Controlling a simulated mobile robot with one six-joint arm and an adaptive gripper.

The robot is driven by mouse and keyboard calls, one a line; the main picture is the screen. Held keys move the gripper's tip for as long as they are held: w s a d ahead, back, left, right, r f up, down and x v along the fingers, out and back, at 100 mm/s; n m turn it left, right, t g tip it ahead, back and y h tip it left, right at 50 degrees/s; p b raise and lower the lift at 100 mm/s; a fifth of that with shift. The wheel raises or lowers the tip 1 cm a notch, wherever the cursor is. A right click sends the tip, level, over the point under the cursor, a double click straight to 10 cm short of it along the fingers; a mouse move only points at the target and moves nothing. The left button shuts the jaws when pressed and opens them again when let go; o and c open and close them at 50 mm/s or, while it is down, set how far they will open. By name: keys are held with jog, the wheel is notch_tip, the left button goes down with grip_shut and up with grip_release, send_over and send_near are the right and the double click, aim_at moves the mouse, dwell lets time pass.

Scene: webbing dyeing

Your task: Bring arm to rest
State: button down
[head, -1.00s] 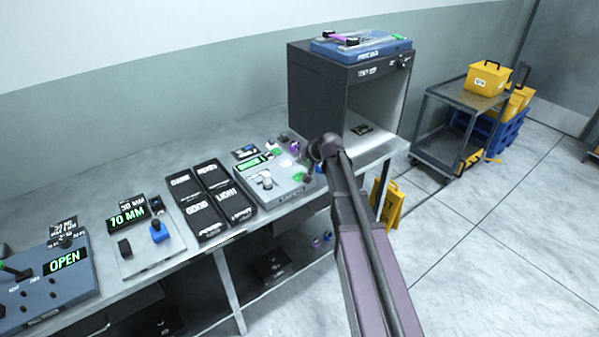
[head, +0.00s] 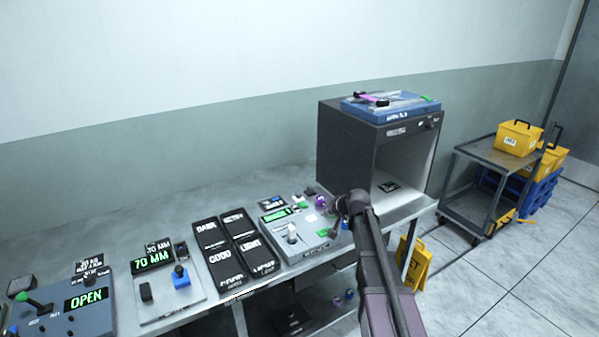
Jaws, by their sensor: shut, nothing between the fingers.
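My arm (head: 378,262) reaches up from the lower right of the head view, and its dark joint (head: 350,203) shows in front of the bench and the dark booth. My gripper cannot be made out; the far end of the arm is hidden or too small to tell. I see nothing being carried. The joint overlaps the right end of a grey control box (head: 291,246) in the picture; whether they touch cannot be told.
The bench (head: 228,200) holds dark labelled panels (head: 222,245), a 70 MM unit (head: 158,290) and an OPEN console (head: 60,310). The dark booth (head: 345,150) carries a blue device (head: 390,112). A cart (head: 490,165) and yellow floor sign (head: 412,265) stand right.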

jog(key=s+f+n+g+h, duration=0.1)
jog(key=s+g, duration=0.3)
jog(key=s, duration=1.1)
jog(key=s+f+n+g+h, duration=0.1)
jog(key=s+f+g+h, duration=0.2)
jog(key=s, duration=1.2)
jog(key=shift+s+f+n+g+h, duration=0.2)
jog(key=shift+f+n+g+h, duration=0.2)
jog(key=shift+f, duration=0.4)
jog(key=shift+a, duration=0.1)
